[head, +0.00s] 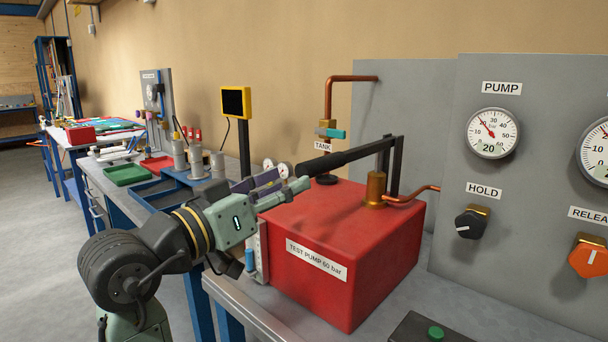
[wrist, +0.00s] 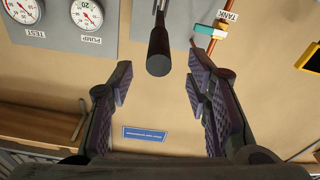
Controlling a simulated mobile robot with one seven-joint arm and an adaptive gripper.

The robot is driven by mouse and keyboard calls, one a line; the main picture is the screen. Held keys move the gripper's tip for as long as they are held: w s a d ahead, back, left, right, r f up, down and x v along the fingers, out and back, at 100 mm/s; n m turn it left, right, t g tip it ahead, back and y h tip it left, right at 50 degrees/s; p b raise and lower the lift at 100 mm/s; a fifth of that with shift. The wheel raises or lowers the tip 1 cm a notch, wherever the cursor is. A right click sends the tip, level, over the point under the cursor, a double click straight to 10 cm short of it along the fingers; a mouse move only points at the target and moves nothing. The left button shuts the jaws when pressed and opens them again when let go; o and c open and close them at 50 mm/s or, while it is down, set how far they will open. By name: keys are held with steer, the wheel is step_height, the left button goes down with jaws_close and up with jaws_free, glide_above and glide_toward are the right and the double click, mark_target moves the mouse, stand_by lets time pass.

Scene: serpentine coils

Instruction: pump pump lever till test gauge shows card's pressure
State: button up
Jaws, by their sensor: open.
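My gripper (head: 272,184) is open at the handle's free end. In the wrist view, the handle end (wrist: 158,55) shows in the gap between the spread fingers (wrist: 160,75), with clear space on both sides. The pump gauge (head: 493,133) has digits reading 20; it also shows upside down in the wrist view (wrist: 86,14). The test gauge (wrist: 22,10) also shows digits 20 and is cut by the head view's right edge (head: 597,150). I cannot make out a pressure card.
A black hold knob (head: 471,224) and an orange release knob (head: 588,257) are on the grey panel. A copper tank pipe with a teal valve handle (head: 330,133) stands behind the lever. A yellow-framed screen (head: 236,102) and green tray (head: 126,174) are further left.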

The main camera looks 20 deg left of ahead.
steer(key=shift+v, duration=1.65)
steer(key=shift+d, duration=0.15)
stand_by(0.7)
